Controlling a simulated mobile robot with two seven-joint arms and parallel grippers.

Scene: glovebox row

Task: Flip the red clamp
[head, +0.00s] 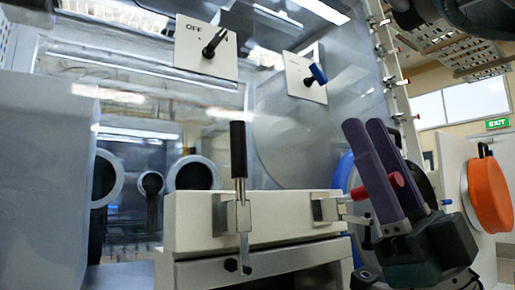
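The red clamp (360,193) is on the right part of the pale front ledge of the glovebox. Its metal bracket (328,208) is fixed to the ledge, and its red handle points right, roughly level. My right gripper (366,122) has two long purple fingers pointing up and left. The handle passes behind the nearer finger and in front of the farther one, and its red end shows between them. The fingers are close together and appear shut on the handle. The nearer finger hides part of the handle. My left gripper is not in view.
A black-handled clamp (238,150) stands upright on the ledge (285,215) to the left. Above are panels with a black knob (214,43) and a blue knob (317,74). An orange round cover (488,195) is at the far right. Round ports show behind the ledge.

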